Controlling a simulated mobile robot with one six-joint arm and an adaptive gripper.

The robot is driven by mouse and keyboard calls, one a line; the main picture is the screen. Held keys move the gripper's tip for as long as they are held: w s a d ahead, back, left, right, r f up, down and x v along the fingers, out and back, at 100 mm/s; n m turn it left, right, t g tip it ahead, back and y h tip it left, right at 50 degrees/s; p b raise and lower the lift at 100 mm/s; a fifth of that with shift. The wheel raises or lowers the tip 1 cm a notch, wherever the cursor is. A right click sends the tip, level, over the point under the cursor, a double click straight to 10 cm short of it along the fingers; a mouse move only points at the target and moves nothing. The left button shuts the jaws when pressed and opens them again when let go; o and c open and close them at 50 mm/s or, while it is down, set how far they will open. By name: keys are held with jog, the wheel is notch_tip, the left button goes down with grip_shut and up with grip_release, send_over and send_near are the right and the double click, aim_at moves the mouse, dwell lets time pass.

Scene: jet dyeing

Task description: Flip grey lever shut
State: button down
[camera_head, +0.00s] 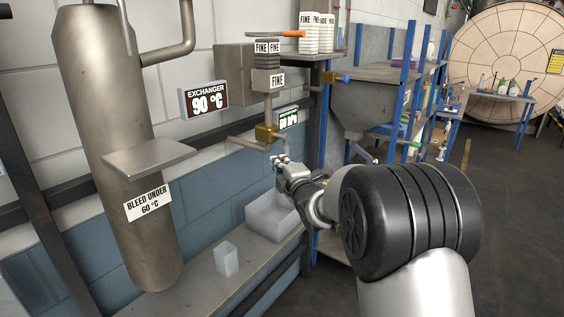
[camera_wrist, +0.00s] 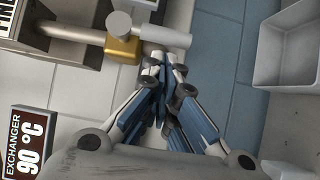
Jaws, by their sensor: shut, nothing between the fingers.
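A brass valve body (camera_head: 266,133) sits on a pipe below a small grey box on the wall. It also shows in the wrist view (camera_wrist: 122,50). In the wrist view a grey rounded bar (camera_wrist: 170,36) runs right from a round grey hub over the brass body; it looks like the grey lever. My gripper (camera_head: 281,160) is below and slightly right of the valve in the head view. In the wrist view its closed fingertips (camera_wrist: 164,62) are empty and lie close beside the bar. I cannot tell whether they touch it.
An exchanger sign (camera_head: 204,99) reading 90 °C hangs on the wall. A tall metal vessel (camera_head: 115,140) stands at left. A white bin (camera_head: 272,218) and a small white container (camera_head: 226,259) stand on the ledge below. A grey hopper (camera_head: 372,105) is to the right.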

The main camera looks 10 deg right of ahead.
jog(key=shift+w+d, duration=0.25)
jog(key=shift+w, duration=0.2)
jog(key=shift+f+b, duration=0.15)
jog(key=shift+b, duration=0.25)
jog(key=shift+w+d+f+n+b, duration=0.15)
jog(key=shift+n+b, duration=0.15)
jog(key=shift+b, duration=0.25)
jog(key=shift+w+d+f+n+t+b, duration=0.15)
jog(key=shift+n+t+b, duration=0.25)
jog(key=shift+b, duration=0.45)
